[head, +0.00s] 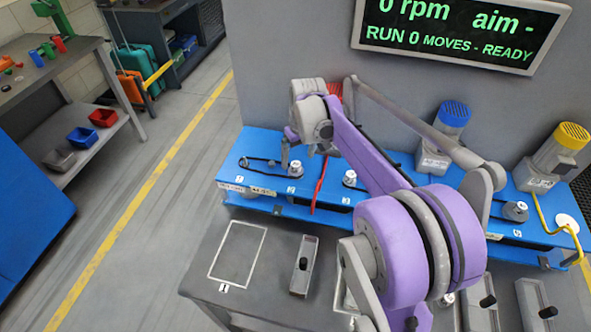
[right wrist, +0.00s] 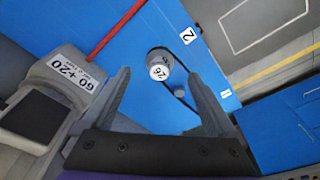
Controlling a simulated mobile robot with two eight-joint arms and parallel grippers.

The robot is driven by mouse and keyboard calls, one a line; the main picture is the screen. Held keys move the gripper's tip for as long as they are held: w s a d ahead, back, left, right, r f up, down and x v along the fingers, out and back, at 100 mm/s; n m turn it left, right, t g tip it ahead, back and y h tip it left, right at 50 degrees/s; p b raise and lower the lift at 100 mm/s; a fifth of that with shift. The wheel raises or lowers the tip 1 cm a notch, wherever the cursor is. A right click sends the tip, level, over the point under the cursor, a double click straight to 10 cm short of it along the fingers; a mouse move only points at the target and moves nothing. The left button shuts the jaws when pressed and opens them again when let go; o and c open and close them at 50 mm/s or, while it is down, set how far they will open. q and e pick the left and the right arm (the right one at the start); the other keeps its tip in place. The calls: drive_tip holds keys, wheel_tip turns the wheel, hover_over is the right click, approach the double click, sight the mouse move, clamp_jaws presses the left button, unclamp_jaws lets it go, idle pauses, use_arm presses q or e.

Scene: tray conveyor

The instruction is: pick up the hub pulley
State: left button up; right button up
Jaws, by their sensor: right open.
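A pale round pulley (right wrist: 158,68) marked 26 stands on the blue deck in the right wrist view. A dark belt runs from it, and a smaller round part (right wrist: 179,92) sits beside it. No visible label says which is the hub pulley. My right gripper (right wrist: 159,76) is open; its fingers appear on either side of the 26 pulley, with nothing visibly gripped. In the head view my right arm hides part of the deck and the fingertips are hard to make out.
The blue deck (head: 235,195) carries a red strip (head: 320,185). Grey motors with blue (head: 453,114) and yellow (head: 572,136) caps stand behind. A grey block (right wrist: 75,78) marked 60+20 is left of my fingers. A sign (head: 460,35) hangs above. A grey table (head: 215,292) is in front.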

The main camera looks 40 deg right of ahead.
sight(296, 164)
drive_tip(key=f, duration=0.2)
drive_tip(key=w+f, duration=0.1)
drive_tip(key=f, duration=0.2)
drive_tip(key=shift+w+d, duration=0.1)
drive_tip(key=shift+w, duration=0.1)
clamp_jaws()
drive_tip(key=shift+r, duration=0.1)
